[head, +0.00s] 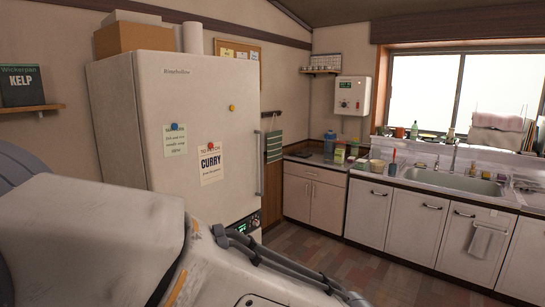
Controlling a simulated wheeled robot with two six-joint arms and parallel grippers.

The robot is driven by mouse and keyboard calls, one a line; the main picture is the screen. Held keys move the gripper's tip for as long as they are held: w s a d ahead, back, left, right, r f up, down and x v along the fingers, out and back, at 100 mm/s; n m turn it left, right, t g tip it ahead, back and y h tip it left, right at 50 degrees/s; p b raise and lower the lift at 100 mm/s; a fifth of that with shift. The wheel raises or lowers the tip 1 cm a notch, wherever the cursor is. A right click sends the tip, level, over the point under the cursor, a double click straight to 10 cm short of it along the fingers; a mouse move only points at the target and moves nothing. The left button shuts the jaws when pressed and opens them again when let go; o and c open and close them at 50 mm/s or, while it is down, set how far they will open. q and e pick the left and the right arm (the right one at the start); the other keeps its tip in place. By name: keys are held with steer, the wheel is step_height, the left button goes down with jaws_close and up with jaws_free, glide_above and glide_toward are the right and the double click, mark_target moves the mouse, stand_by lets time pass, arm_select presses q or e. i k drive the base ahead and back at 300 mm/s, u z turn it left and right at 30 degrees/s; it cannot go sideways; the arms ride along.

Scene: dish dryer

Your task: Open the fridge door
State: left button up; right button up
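The white fridge (215,110) stands against the back wall, left of centre in the head view. Its front door looks closed. A vertical handle (258,168) runs along the right edge of the door. Two paper notes and small magnets are on the door. A small dark control panel (243,224) sits low on the front at the right. My own arm covers the lower left of the view and hides the lower part of the fridge. Neither of my grippers shows in the head view.
A counter with white cabinets (395,218) and a sink (455,181) runs along the right. Cardboard boxes (135,37) sit on top of the fridge. A wall shelf (30,108) is at the left. The tiled floor (335,262) in front of the cabinets is clear.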

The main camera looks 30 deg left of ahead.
mark_target(199, 115)
steer(key=i, duration=1.9)
steer(key=u, duration=2.1)
